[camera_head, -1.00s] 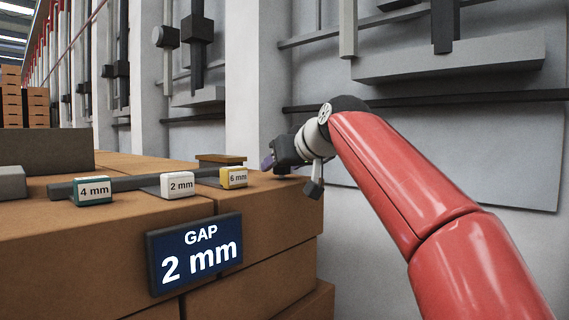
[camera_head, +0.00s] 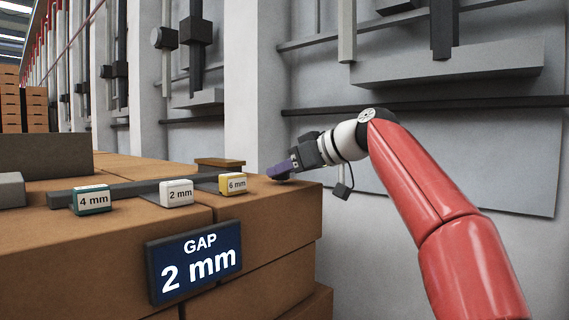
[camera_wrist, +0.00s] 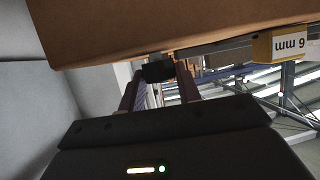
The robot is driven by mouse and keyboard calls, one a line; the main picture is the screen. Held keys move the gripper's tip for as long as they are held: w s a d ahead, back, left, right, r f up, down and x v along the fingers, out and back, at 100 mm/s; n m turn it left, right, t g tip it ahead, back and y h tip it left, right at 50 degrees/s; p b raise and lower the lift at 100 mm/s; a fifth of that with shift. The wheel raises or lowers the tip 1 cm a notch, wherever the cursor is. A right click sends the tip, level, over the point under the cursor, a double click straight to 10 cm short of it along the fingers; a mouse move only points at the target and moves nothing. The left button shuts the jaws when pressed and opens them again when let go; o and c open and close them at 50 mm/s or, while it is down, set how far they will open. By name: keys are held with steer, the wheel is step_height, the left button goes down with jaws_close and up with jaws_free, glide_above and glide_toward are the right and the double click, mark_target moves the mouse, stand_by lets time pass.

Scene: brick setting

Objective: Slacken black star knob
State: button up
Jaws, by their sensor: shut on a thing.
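My gripper (camera_head: 281,171) has purple fingers and reaches in from the right to the right-hand end of the brick stack. In the wrist view my gripper (camera_wrist: 160,80) has one finger on each side of a small dark piece, which I take for the black star knob (camera_wrist: 158,71). The fingers are shut on it, close to the brick's edge. Its star shape cannot be made out, and the fingers hide it in the head view. A blue sign (camera_head: 195,260) on the stack's front reads "GAP 2 mm".
On the stack (camera_head: 110,245) stand gauge blocks marked 4 mm (camera_head: 91,200), 2 mm (camera_head: 176,193) and 6 mm (camera_head: 233,183), by a dark bar (camera_head: 128,186). A grey wall panel (camera_head: 450,160) stands behind my arm.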

steer(key=o, duration=1)
steer(key=shift+c, duration=0.2)
